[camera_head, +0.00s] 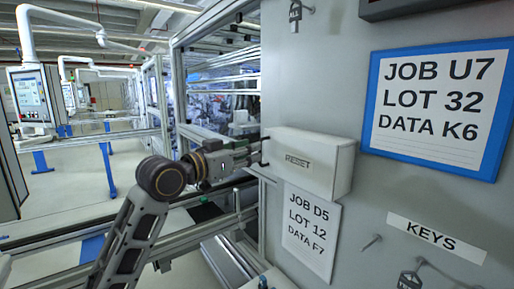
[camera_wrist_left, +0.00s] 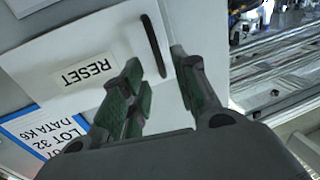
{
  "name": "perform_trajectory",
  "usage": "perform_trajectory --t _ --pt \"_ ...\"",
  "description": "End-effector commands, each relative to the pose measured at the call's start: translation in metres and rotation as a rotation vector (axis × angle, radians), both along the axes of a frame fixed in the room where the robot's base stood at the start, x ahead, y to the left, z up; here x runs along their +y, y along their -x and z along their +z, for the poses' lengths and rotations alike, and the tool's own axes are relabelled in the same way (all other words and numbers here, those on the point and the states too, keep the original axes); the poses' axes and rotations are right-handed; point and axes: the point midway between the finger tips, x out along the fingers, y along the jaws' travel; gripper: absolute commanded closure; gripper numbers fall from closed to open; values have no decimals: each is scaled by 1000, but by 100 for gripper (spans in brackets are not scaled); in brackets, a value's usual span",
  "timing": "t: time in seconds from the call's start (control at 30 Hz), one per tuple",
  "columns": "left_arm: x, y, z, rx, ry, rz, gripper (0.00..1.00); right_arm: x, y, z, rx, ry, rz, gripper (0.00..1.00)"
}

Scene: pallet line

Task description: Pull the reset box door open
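The reset box (camera_head: 312,165) is a white box on the grey panel, labelled RESET; its door looks shut. In the left wrist view, the door's white face (camera_wrist_left: 95,45) carries an upside-down RESET label (camera_wrist_left: 84,71) and a dark bar handle (camera_wrist_left: 152,40). My left gripper (camera_head: 260,155) is at the left side of the box. In the wrist view its green-padded fingers (camera_wrist_left: 157,66) are apart, with the lower end of the handle between them. I cannot tell whether either finger touches it. My right gripper is not in view.
A blue-framed job sign (camera_head: 438,108) is on the panel right of the box. A white job card (camera_head: 310,230) hangs just below it. A KEYS label (camera_head: 436,238) and hooks with tags sit lower right. Metal framing and conveyor rails stand left of the panel.

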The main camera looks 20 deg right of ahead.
Motion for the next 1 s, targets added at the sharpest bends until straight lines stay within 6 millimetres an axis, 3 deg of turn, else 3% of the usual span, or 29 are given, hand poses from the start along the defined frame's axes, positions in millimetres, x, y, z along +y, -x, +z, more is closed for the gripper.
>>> perform_trajectory --t 0.4,0.83,1.0 --pt "-31 -18 0 1 1 -1 70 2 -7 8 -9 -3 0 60" --pt "-35 -21 0 0 0 0 70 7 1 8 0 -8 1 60" --pt "-35 -21 0 0 0 0 90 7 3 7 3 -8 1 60"
